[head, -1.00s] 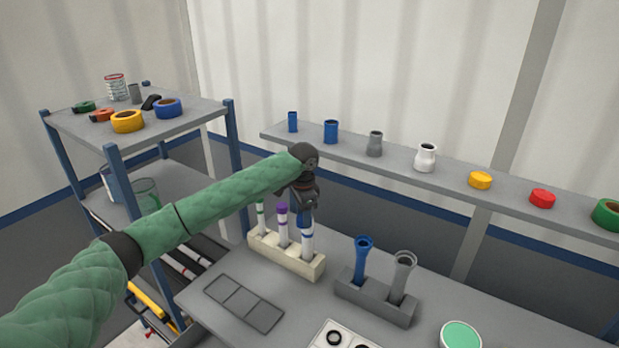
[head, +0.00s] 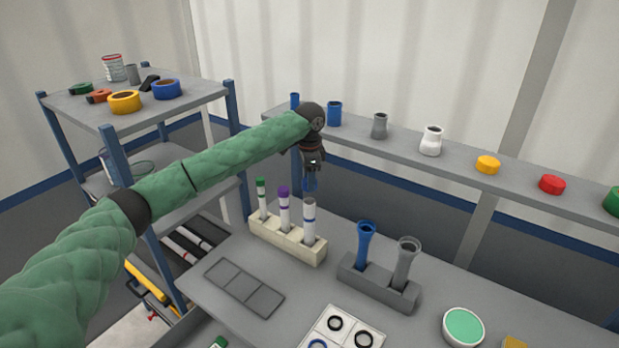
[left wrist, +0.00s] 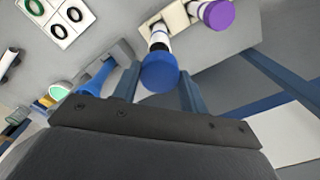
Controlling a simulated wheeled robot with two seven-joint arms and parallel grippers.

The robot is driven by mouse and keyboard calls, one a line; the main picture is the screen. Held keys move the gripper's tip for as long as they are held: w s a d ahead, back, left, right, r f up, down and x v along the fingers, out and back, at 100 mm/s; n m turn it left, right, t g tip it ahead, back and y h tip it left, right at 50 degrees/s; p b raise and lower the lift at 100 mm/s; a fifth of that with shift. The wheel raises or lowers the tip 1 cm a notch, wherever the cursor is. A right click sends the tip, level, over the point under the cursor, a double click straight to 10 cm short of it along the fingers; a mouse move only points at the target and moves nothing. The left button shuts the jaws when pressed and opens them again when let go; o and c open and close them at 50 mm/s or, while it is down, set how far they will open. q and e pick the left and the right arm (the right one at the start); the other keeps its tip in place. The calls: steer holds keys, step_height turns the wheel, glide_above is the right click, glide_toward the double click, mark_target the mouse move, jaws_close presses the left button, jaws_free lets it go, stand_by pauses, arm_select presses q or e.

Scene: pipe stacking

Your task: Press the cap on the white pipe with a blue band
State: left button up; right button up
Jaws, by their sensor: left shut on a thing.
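The white pipe with a blue band (head: 309,225) stands upright in the right-hand hole of a cream rack (head: 318,252). Its top end looks grey and uncapped in the head view. My left gripper (head: 311,186) is just above it, with a visible gap between. It is shut on a blue cap (left wrist: 160,73), which shows between the fingers in the left wrist view, in line with a white pipe (left wrist: 158,38) behind it. In the head view the cap is too small to tell from the blue fingers. My right gripper is not in view.
Green-capped (head: 263,200) and purple-capped (head: 284,208) pipes stand beside it in the rack. A grey holder (head: 375,285) carries a blue and a grey flared pipe. A tray of rings (head: 343,330) and a flat grey panel (head: 244,288) lie in front. A shelf (head: 460,160) runs behind.

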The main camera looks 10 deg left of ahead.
arm_select(q)
steer(key=shift+f+b, duration=0.65)
steer(key=shift+f, duration=0.45)
steer(key=shift+f+p, duration=0.3)
steer(key=shift+f, duration=0.9)
steer(key=shift+p, duration=0.4)
steer(key=shift+s, duration=0.1)
steer(key=shift+p, duration=0.6)
steer(key=shift+f, duration=0.1)
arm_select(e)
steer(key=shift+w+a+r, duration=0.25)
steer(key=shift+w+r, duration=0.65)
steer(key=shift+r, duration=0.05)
